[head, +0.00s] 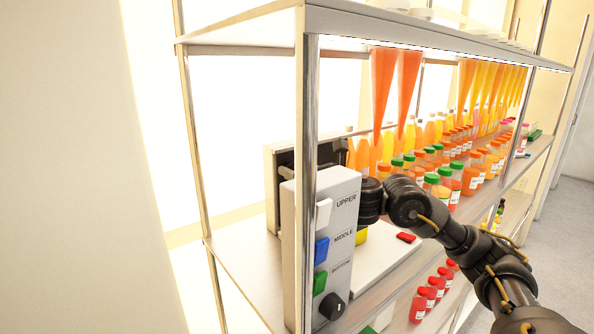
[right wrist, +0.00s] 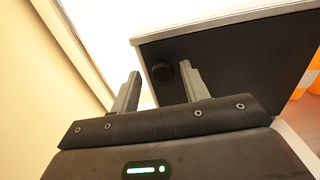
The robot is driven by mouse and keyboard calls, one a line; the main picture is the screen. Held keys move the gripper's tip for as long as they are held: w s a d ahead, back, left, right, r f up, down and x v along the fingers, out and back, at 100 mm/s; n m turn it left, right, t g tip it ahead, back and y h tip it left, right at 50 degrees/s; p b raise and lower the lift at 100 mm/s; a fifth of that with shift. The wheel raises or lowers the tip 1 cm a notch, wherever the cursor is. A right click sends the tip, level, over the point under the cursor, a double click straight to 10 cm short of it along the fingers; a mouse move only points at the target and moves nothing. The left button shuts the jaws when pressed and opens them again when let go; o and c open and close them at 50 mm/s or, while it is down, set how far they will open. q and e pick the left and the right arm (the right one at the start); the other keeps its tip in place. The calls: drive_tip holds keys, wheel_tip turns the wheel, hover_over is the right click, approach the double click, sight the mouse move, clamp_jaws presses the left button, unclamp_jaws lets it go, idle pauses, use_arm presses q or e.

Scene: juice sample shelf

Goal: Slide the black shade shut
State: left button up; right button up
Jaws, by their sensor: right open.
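The black shade (right wrist: 235,62) fills the upper right of the right wrist view as a flat dark panel under a pale grey edge. A round black knob (right wrist: 161,72) sticks out near its left end. My right gripper (right wrist: 160,70) is open, with its two grey fingers apart and the knob showing between their tips. I cannot tell whether a finger touches it. In the head view my right arm reaches behind the grey control panel (head: 340,215), which hides the gripper. Part of a dark-fronted unit (head: 285,165) shows behind that panel. My left gripper is out of view.
The control panel has white, blue and green buttons and a black dial (head: 333,307). Rows of juice bottles (head: 440,180) stand on the shelf to the right. A metal post (head: 307,150) stands close in front. A red object (head: 406,237) lies on the white surface.

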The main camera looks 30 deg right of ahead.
drive_tip(key=s, duration=0.7)
drive_tip(key=shift+d+b, duration=0.2)
drive_tip(key=shift+b, duration=0.15)
drive_tip(key=shift+s, duration=0.1)
